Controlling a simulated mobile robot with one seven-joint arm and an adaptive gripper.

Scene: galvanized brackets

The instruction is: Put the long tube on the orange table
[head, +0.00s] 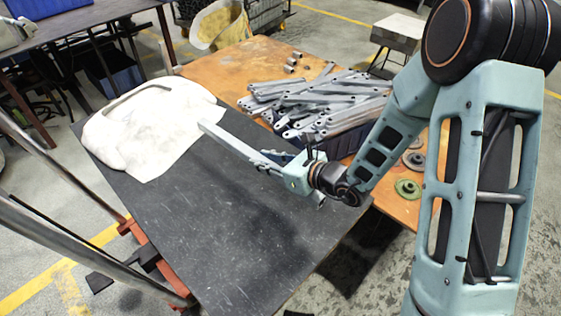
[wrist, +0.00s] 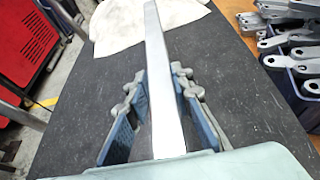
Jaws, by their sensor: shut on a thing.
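The long tube (head: 232,144) is a straight grey metal bar. My gripper (head: 283,164) is shut on it and holds it over the dark table, near that table's right side. In the wrist view the tube (wrist: 162,75) runs away from me between the two blue-padded fingers (wrist: 157,105). Its far end points towards the white cloth-like piece. Whether the tube touches the dark surface is hard to tell. The orange table (head: 205,73) stands behind and to the right, its worn orange top partly hidden by parts and my arm.
A bin (head: 345,143) heaped with grey galvanized brackets (head: 318,95) covers much of the orange table. Small cylinders (head: 292,62) and round flanges (head: 408,188) lie beside it. The white moulded piece (head: 150,125) lies on the dark table (head: 225,235), whose front is clear.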

